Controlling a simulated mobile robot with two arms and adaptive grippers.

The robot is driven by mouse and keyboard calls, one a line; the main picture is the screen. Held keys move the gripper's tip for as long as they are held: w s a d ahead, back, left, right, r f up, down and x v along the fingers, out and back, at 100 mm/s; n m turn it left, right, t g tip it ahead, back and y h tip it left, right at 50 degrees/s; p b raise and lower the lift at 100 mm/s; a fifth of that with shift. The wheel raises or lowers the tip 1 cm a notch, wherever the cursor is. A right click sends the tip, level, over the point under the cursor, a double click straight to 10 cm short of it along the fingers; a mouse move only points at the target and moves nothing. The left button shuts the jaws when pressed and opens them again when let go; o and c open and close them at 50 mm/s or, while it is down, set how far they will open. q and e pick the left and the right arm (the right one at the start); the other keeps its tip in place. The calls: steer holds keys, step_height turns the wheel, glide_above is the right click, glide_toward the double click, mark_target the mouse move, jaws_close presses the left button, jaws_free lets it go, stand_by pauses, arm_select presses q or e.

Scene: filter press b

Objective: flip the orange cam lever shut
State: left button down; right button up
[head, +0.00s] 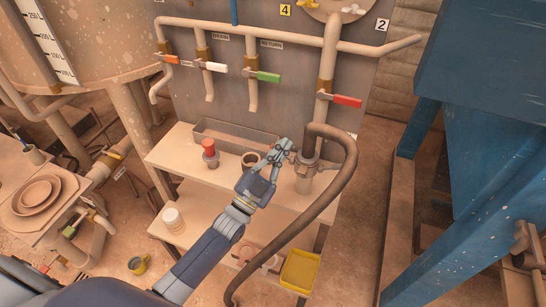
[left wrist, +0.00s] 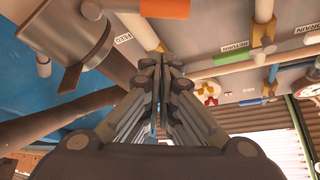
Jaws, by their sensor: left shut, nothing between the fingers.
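My left gripper (head: 284,147) is shut and empty, just left of the hose coupling (head: 305,168) at the right end of the bench. I cannot tell whether its fingers touch the coupling. In the left wrist view the shut fingertips (left wrist: 160,64) meet in the middle, and a grey fitting with the hose end (left wrist: 62,38) is at upper left. An orange valve handle (head: 167,59) is on the leftmost pipe.
A thick brown hose (head: 345,180) arches over the coupling and drops to the floor. A red-topped fitting (head: 209,150) and a ring (head: 250,160) are on the bench (head: 175,150). A yellow tray (head: 299,270) is below. Blue steelwork (head: 485,180) stands at right.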

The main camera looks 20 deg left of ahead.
arm_select(q)
steer(key=shift+w+a+f, duration=0.1)
steer(key=shift+a+f, duration=0.3)
steer(key=shift+f, duration=0.3)
steer(key=shift+w+a+f, duration=0.1)
steer(key=shift+a+f, duration=0.3)
steer(key=shift+f, duration=0.25)
steer(key=shift+a+f+n+b, duration=0.15)
steer(key=shift+n+b, duration=0.15)
steer(key=shift+n, duration=0.3)
